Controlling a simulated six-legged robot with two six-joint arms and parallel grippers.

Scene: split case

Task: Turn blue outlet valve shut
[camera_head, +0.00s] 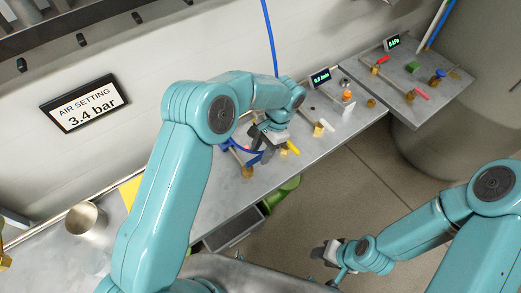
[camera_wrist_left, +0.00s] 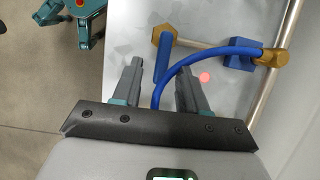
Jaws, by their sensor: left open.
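The blue valve lever (camera_wrist_left: 165,62) runs from a brass hex fitting (camera_wrist_left: 163,36) on the metal bench in the left wrist view. My left gripper (camera_wrist_left: 160,68) is open, with its fingers on either side of the lever's near end. I cannot tell if either finger touches it. A blue hose (camera_wrist_left: 215,46) arcs between the fingers to a blue and brass fitting (camera_wrist_left: 240,53). In the head view, my left gripper (camera_head: 270,140) is at the bench by blue parts (camera_head: 240,152), and my arm partly hides it. My right gripper (camera_head: 328,252) is away from the bench; its jaws are unclear.
A yellow lever (camera_head: 293,147) and other brass fittings with small displays (camera_head: 320,78) stand farther right on the bench. A sign (camera_head: 85,103) on the wall reads "AIR SETTING 3.4 bar". A metal cup (camera_head: 86,219) stands at the left. Open floor (camera_head: 365,185) lies before the bench.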

